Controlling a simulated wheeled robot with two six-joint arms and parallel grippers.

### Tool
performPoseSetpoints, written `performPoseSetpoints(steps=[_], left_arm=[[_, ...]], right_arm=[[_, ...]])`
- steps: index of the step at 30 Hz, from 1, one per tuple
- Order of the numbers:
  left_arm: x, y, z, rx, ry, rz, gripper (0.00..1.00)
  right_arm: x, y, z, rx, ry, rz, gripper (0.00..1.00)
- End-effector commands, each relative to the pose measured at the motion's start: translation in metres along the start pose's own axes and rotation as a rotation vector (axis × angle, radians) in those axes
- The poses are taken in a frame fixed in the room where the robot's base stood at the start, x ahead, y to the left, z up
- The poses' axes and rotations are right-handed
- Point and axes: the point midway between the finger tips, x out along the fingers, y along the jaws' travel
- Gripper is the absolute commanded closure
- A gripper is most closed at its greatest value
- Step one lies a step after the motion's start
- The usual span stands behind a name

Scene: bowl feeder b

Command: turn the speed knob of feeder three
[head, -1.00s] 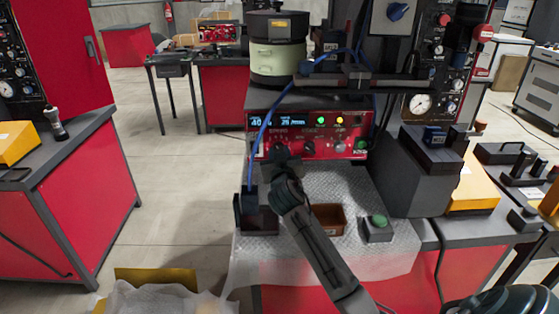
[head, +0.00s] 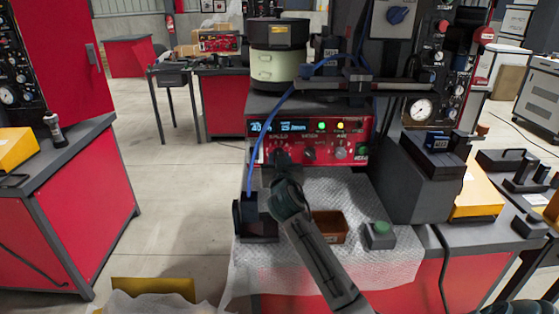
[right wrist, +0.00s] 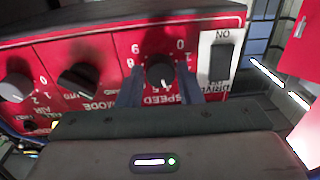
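The speed knob (right wrist: 160,73) is a round black knob on the feeder's red control panel (right wrist: 110,50), with printed numbers around it and SPEED lettering, upside down in the right wrist view. My right gripper (right wrist: 160,84) has one finger on each side of the knob, with a narrow gap visible on both sides. In the head view my right gripper (head: 281,156) is at the lower left of the red panel (head: 327,128) and hides the knob. The panel has lit displays and green and yellow lamps. My left gripper is not in view.
A mode knob (right wrist: 78,80) and a black drive switch (right wrist: 222,62) flank the speed knob. Below the panel are a brown bin (head: 330,227) and a green-button box (head: 380,235). A blue cable (head: 253,150) hangs at the panel's left. A bowl (head: 276,66) stands above.

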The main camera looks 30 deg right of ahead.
Motion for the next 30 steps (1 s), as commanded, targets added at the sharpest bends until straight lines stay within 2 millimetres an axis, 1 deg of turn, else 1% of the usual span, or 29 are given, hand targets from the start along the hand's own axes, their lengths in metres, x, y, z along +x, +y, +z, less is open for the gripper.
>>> performPoseSetpoints(steps=[1,2,3,11,14,16,18,24,27,30], left_arm=[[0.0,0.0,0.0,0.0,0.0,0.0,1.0],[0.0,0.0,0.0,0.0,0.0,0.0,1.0],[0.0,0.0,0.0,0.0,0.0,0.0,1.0],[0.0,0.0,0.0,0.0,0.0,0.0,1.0],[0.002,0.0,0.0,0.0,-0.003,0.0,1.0],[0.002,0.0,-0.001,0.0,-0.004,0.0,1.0],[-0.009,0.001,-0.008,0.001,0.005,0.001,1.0],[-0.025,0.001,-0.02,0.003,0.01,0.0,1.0],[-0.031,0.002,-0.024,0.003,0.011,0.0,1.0],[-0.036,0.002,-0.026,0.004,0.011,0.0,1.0]], right_arm=[[0.0,0.0,0.001,0.0,-0.001,0.0,0.57],[0.0,0.0,0.001,0.0,-0.001,0.0,0.51],[0.0,0.0,0.0,0.0,-0.001,0.0,0.49],[-0.001,0.0,0.0,0.0,0.001,0.0,0.49],[-0.007,0.0,0.001,0.0,0.001,-0.001,0.49],[-0.017,-0.001,0.001,0.0,0.001,-0.001,0.49],[-0.03,-0.001,0.002,0.002,0.0,-0.002,0.49],[-0.072,-0.001,0.003,0.003,-0.001,-0.002,0.49],[-0.088,0.0,0.002,0.002,-0.001,-0.001,0.49],[-0.1,0.0,0.002,0.0,-0.001,0.0,0.49]])
